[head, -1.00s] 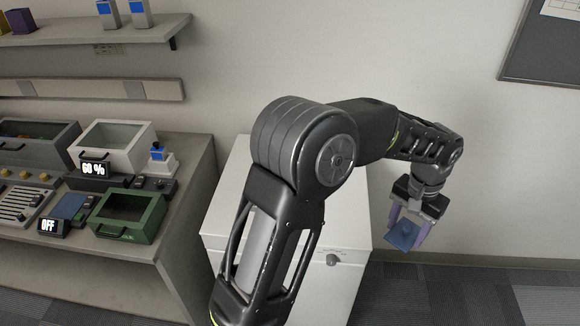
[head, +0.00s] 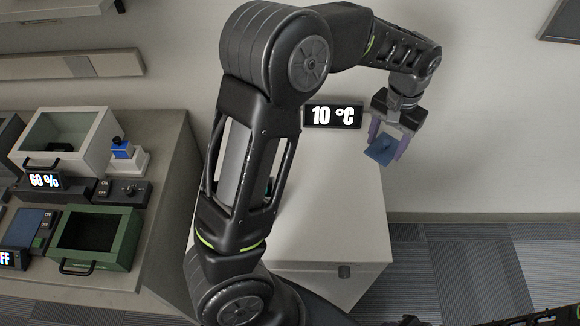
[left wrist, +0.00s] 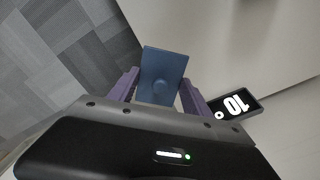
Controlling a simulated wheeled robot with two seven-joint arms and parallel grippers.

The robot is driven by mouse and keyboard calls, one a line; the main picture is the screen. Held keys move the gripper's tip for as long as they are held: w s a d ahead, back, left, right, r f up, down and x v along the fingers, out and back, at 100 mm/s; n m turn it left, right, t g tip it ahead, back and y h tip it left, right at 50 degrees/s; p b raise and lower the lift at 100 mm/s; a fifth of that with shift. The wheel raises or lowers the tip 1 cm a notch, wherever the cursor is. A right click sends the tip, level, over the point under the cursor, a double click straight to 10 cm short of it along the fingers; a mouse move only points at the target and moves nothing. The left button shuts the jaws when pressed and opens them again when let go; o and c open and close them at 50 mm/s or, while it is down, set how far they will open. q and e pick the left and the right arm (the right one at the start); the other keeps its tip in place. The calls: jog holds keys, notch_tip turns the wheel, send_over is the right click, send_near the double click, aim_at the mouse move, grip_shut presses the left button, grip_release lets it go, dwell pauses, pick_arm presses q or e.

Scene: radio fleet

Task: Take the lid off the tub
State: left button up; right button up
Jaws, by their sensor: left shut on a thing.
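My left gripper (head: 390,141) is shut on a flat, square blue lid (head: 381,150) with a small round knob. The lid is held tilted in the air, near the right side of the white cabinet top. In the left wrist view the lid (left wrist: 163,76) sits between the purple fingers, with grey floor tiles and pale surfaces behind it. I cannot make out which thing is the tub; my arm hides part of the cabinet top. My right gripper is not in view.
A white cabinet (head: 330,215) stands in the middle, with a 10 °C display (head: 333,115) at its back. On the left bench are a green open box (head: 125,240), a white open box (head: 98,145) and a small blue-and-white item (head: 122,150).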

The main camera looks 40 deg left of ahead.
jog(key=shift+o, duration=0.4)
